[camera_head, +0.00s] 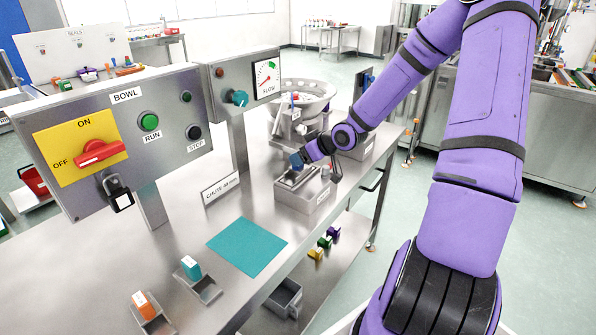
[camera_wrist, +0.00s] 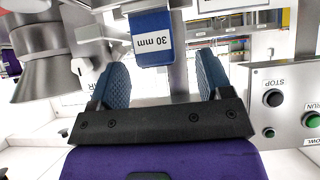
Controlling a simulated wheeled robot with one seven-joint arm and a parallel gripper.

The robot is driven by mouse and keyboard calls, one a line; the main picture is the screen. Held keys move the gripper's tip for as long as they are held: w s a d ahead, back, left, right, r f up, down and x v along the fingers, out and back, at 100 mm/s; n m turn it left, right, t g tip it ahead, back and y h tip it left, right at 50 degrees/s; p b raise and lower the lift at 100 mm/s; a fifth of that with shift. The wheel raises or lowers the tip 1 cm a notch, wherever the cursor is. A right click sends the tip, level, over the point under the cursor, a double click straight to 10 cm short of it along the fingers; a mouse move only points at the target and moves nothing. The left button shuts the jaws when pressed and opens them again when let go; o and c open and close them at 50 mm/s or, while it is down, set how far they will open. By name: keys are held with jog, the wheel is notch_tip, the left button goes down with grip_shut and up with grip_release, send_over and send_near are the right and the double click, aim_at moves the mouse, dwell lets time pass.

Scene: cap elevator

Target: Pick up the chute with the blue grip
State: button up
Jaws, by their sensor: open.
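The chute's blue grip (camera_wrist: 152,38), with a white "30 mm" label, shows at the top centre of the wrist view. My gripper (camera_wrist: 163,75) is open, with one blue ribbed finger on each side of the grip's near end. The grip looks closer to the left finger, and I cannot tell whether they touch. In the head view my gripper (camera_head: 297,161) is low over a steel block (camera_head: 303,192) at the table's far right; the chute is mostly hidden there.
An orange-grip chute (camera_head: 145,302) and a teal-grip chute (camera_head: 191,268) lie at the table's front left. A teal mat (camera_head: 247,246) is bare. The "CHUTE 40 mm" sign (camera_head: 220,188), control panel (camera_head: 118,135) and feeder bowl (camera_head: 303,95) stand around the table.

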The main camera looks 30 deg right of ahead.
jog(key=shift+x, duration=2.4)
jog(key=shift+d+r, duration=0.1)
jog(key=shift+d, duration=0.05)
jog(key=shift+w, duration=0.1)
jog(key=c, duration=1.1)
jog(key=shift+c, duration=0.2)
jog(key=shift+r, duration=0.15)
